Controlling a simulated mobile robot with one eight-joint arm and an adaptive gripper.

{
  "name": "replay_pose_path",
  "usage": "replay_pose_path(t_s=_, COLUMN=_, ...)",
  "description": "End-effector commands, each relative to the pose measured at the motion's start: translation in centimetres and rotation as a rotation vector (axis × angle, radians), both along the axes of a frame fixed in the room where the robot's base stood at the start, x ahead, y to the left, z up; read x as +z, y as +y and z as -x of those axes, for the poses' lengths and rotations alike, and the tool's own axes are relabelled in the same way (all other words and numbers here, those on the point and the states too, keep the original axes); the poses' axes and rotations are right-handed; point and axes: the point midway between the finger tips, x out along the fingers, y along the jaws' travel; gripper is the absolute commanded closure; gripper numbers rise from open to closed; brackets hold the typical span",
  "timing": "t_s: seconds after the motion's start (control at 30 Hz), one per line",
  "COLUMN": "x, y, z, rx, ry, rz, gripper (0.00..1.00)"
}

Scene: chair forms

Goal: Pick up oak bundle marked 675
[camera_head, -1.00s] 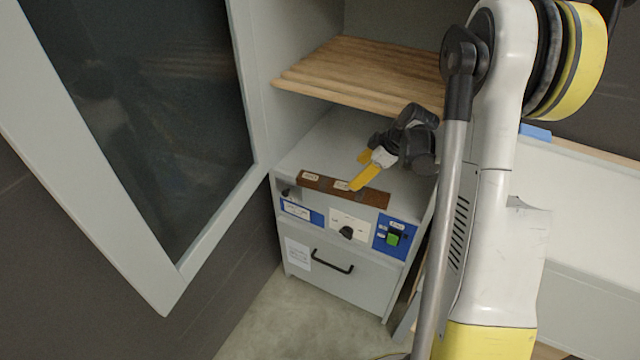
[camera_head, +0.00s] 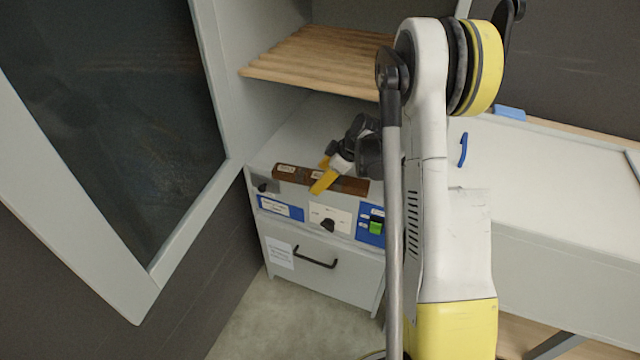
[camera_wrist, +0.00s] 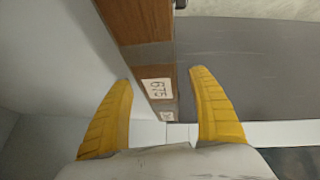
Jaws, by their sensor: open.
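The oak bundle marked 675 (camera_head: 348,185) is a long brown bar on top of the grey cabinet, along its front edge. In the wrist view the bundle (camera_wrist: 146,20) runs between my fingers, with a grey band and a white 675 label facing me. A second, smaller label further along it is too small to read. My gripper (camera_wrist: 160,73) is open, one yellow finger on each side of the bundle, with gaps showing. In the head view my gripper (camera_head: 323,173) is over the bundle and hides part of it.
The cabinet (camera_head: 330,262) has a knob, a green switch and a drawer with a black handle. A slatted wooden shelf (camera_head: 315,58) is above and behind. A glazed door (camera_head: 110,130) stands at left. A pale worktop (camera_head: 560,165) at right holds blue items.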

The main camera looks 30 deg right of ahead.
Motion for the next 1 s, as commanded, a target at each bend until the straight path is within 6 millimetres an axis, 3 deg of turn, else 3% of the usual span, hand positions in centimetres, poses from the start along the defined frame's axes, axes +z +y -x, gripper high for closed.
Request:
replay_pose_path(t_s=0.13, x=0.2, y=0.0, z=0.0, rx=0.0, ry=0.0, rz=0.0, gripper=0.32)
replay_pose_path(t_s=0.3, x=0.2, y=0.0, z=0.0, rx=0.0, ry=0.0, rz=0.0, gripper=0.84)
replay_pose_path(t_s=0.37, x=0.2, y=0.0, z=0.0, rx=0.0, ry=0.0, rz=0.0, gripper=1.0)
replay_pose_path(t_s=0.77, x=0.2, y=0.0, z=0.0, rx=0.001, ry=0.0, rz=0.0, gripper=1.0)
replay_pose_path(t_s=1.0, x=2.0, y=0.0, z=0.1, rx=0.0, ry=0.0, rz=0.0, gripper=1.0)
